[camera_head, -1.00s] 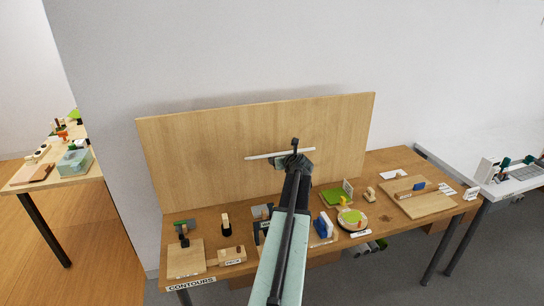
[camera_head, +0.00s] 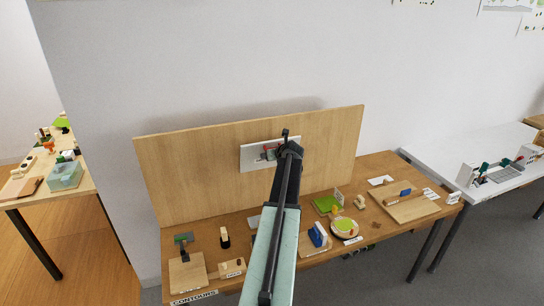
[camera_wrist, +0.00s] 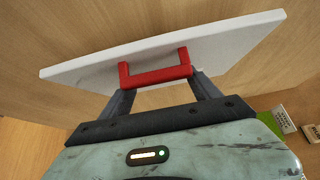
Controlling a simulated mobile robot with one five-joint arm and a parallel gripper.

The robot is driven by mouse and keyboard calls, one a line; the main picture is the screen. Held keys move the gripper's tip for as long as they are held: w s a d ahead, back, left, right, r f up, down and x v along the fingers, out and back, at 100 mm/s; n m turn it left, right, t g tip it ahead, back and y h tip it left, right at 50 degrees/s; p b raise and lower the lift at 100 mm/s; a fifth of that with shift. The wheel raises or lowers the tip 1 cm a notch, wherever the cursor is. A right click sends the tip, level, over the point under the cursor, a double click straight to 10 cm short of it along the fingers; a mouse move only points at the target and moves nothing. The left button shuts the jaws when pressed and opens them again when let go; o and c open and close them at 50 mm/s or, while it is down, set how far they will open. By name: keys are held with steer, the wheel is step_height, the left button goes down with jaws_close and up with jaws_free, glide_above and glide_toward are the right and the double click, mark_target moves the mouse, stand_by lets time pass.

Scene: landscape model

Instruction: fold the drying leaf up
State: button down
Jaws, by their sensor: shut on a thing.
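The drying leaf is a white rectangular board (camera_head: 252,158) on the upright wooden panel, with its face turned toward me in the head view. In the wrist view the leaf (camera_wrist: 225,45) spans the upper middle, slanted in the picture. A red U-shaped handle (camera_wrist: 155,77) stands on its near face. My gripper (camera_wrist: 160,84) is shut on the handle, with its dark fingers at the handle's two sides. In the head view my arm and gripper (camera_head: 272,151) hide the right part of the leaf and most of the handle.
The table (camera_head: 320,236) below holds several small items, including a blue piece (camera_head: 317,236), a green block (camera_head: 327,204) and a wooden board (camera_head: 410,205).

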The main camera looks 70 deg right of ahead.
steer(key=c, duration=2)
jaws_free()
steer(key=shift+d+r, duration=0.2)
steer(key=shift+d, duration=0.3)
steer(key=o, duration=0.5)
steer(key=shift+a+f, duration=0.1)
steer(key=shift+c, duration=0.2)
steer(key=o, duration=1)
steer(key=shift+w+a, duration=0.3)
steer(key=shift+w, duration=0.15)
steer(key=o, duration=0.4)
steer(key=shift+d, duration=0.1)
steer(key=shift+s, duration=0.2)
steer(key=p+v, duration=0.4)
steer(key=v, duration=0.3)
steer(key=shift+s+a+r, duration=0.2)
steer(key=shift+a+r, duration=0.05)
steer(key=shift+a, duration=0.05)
